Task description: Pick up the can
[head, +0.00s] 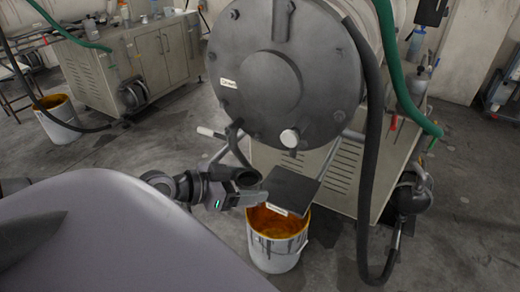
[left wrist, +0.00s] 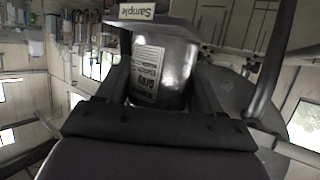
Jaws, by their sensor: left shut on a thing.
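The can (left wrist: 160,62) is a dark grey, glossy cylinder with a white printed label reading "Grey". In the left wrist view it sits between the two fingers of my left gripper (left wrist: 162,92), which is shut on it. In the head view the dark can (head: 246,177) shows at the end of my left gripper (head: 248,189), just left of a small dark shelf (head: 292,190). The shelf has a white label on its front edge, and a "Sample" label (left wrist: 136,11) also shows beyond the can in the left wrist view. My right gripper is out of view.
A large grey mill drum (head: 285,75) stands right behind the gripper. An orange-stained bucket (head: 274,258) is below the shelf. A dark hose (head: 368,150) and green hose hang at right. A metal cabinet (head: 125,70) and another bucket (head: 58,122) stand back left.

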